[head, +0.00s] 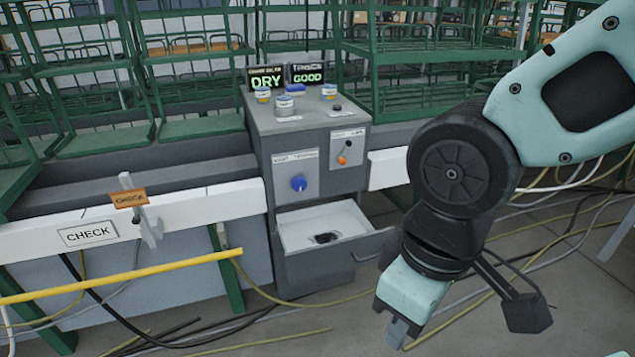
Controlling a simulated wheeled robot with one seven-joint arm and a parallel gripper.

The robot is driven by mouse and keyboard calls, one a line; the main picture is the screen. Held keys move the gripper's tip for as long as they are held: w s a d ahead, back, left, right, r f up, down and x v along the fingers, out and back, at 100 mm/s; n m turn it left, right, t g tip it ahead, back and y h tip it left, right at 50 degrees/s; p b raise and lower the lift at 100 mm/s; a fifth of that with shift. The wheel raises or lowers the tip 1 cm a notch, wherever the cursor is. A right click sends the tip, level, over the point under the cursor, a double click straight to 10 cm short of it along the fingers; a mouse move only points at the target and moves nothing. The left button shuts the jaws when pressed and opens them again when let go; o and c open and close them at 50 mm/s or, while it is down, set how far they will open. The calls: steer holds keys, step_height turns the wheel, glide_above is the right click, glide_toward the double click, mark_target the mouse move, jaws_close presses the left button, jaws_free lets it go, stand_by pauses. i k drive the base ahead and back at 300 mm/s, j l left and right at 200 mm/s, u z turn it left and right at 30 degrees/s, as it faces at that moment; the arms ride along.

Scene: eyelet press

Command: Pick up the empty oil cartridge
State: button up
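An open drawer (300,226) with a dark item (325,238) juts from the cabinet front. Lit signs read DRY (267,80) and GOOD (307,76). A yellow bar (120,273) crosses at left. Green racks (200,60) stand behind; cables lie on the floor.

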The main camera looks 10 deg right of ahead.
mark_target(283, 101)
steer(key=i+j+z, duration=0.25)
steer(key=i+j, duration=0.25)
steer(key=i+j+z, duration=0.3)
steer(key=i+j, duration=0.35)
steer(key=i+j+z, duration=0.25)
steer(key=i+j, duration=0.3)
steer(key=j, duration=0.2)
